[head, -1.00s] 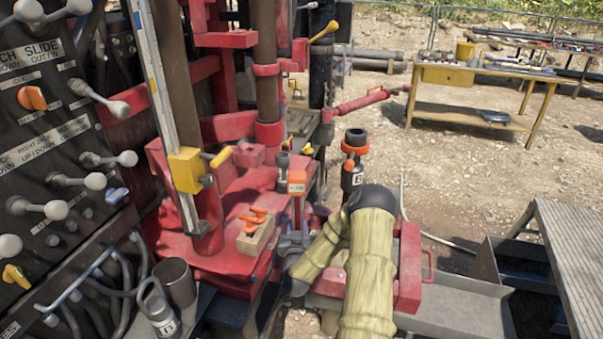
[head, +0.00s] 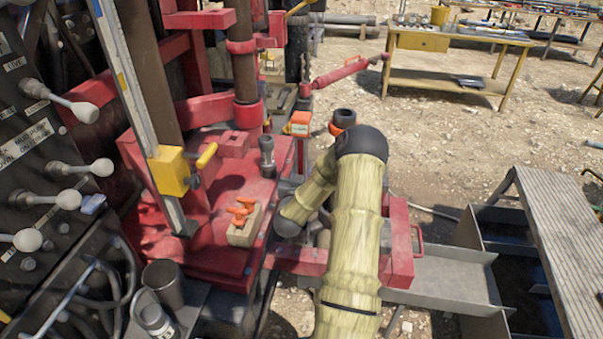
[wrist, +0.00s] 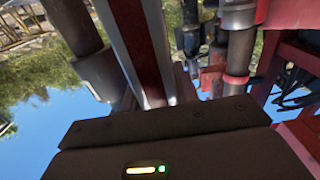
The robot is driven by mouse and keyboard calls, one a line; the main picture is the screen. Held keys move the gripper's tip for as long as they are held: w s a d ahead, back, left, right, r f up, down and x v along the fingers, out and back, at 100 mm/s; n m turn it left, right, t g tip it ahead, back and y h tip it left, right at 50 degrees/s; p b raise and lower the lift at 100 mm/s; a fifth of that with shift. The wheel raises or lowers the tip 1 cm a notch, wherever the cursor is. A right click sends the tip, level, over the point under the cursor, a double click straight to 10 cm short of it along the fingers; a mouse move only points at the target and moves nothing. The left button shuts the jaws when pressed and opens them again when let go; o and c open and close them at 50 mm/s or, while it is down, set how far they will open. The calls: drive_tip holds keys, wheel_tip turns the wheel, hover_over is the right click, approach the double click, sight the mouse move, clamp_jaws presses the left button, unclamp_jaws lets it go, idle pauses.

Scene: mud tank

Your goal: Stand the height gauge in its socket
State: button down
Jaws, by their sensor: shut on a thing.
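My gripper (head: 288,190) is mostly hidden behind my sleeved arm, over the right edge of the red deck (head: 215,255). It is shut; in the wrist view a dark red strip between pale grey bars (wrist: 155,45) rises from it. An orange-and-white block (head: 299,123) shows above the gripper in the head view; it looks like the head of the held gauge, but its lower part is hidden. A tall graduated rail (head: 128,75) with a yellow slider (head: 171,171) stands at the left, apart from my gripper. I cannot tell which opening is the socket.
A dark upright cylinder (head: 267,157) and an orange-handled clamp block (head: 243,222) are on the deck, close to my gripper. An open dark tube (head: 162,284) stands front left, below a lever panel (head: 35,140). A yellow table (head: 450,80) is far off; bare ground lies between.

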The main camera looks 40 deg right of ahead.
wheel_tip(320, 180, down, 8)
drive_tip(key=b, duration=0.5)
idle(1.5)
drive_tip(key=shift+f+b, duration=0.5)
drive_tip(key=shift+b, duration=0.2)
idle(0.7)
drive_tip(key=c, duration=1)
unclamp_jaws()
drive_tip(key=shift+o, duration=0.2)
drive_tip(key=shift+f, duration=0.1)
drive_tip(key=shift+s+a, duration=0.1)
drive_tip(key=shift+a, duration=0.05)
